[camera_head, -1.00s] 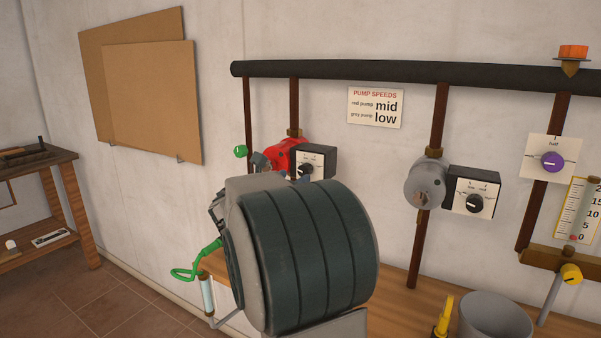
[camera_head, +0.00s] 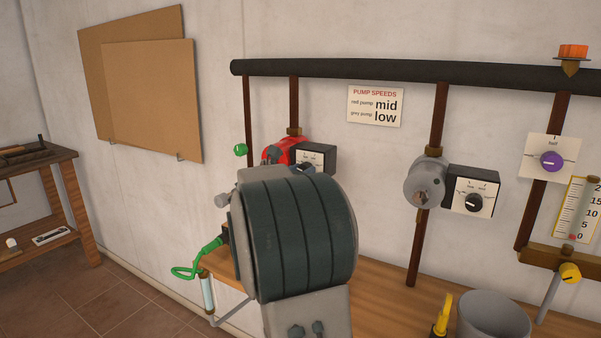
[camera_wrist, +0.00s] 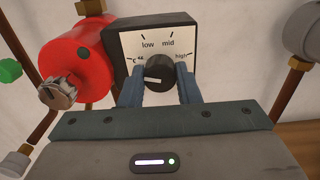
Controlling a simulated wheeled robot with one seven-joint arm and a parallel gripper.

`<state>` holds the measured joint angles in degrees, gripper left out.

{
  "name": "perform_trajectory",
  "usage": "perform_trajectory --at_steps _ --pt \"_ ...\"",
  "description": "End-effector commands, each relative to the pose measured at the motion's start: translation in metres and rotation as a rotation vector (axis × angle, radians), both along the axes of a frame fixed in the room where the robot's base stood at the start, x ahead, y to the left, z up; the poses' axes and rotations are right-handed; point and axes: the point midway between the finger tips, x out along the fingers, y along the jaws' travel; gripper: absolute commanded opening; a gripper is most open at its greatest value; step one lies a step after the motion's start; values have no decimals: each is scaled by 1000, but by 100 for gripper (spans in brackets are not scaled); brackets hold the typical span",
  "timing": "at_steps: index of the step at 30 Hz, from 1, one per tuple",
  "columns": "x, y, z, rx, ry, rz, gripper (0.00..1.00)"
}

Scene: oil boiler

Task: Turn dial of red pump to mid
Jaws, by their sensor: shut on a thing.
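The red pump (camera_head: 285,150) is on the wall in the head view and also shows in the wrist view (camera_wrist: 88,65). Its black box has a white dial plate (camera_wrist: 133,45) marked off, low, mid and high. The black dial (camera_wrist: 161,70) sits at the plate's lower middle. Its white mark lies at the lower left, nearest the off side. My gripper (camera_wrist: 160,82) is shut on the dial, with one blue-grey finger at each side.
A sign (camera_head: 375,106) on the wall reads red pump mid, grey pump low. The grey pump (camera_head: 425,181) with its own dial box (camera_head: 473,191) is to the right. A wooden bench (camera_head: 385,308) with a grey bucket (camera_head: 495,316) stands below. A dark pipe (camera_head: 400,75) runs above.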

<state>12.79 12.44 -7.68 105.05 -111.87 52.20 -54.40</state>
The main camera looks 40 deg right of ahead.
Motion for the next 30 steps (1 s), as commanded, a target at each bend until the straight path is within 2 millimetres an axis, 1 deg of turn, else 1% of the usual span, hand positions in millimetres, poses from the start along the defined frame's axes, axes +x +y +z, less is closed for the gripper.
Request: perform_trajectory --at_steps 5,11,17,30 --pt "0 0 -2 9 -21 -1 7" --pt "-1 0 -5 41 -101 -2 7" --pt "0 0 -8 101 -245 -1 7" --pt "0 0 -8 261 -631 -1 7"
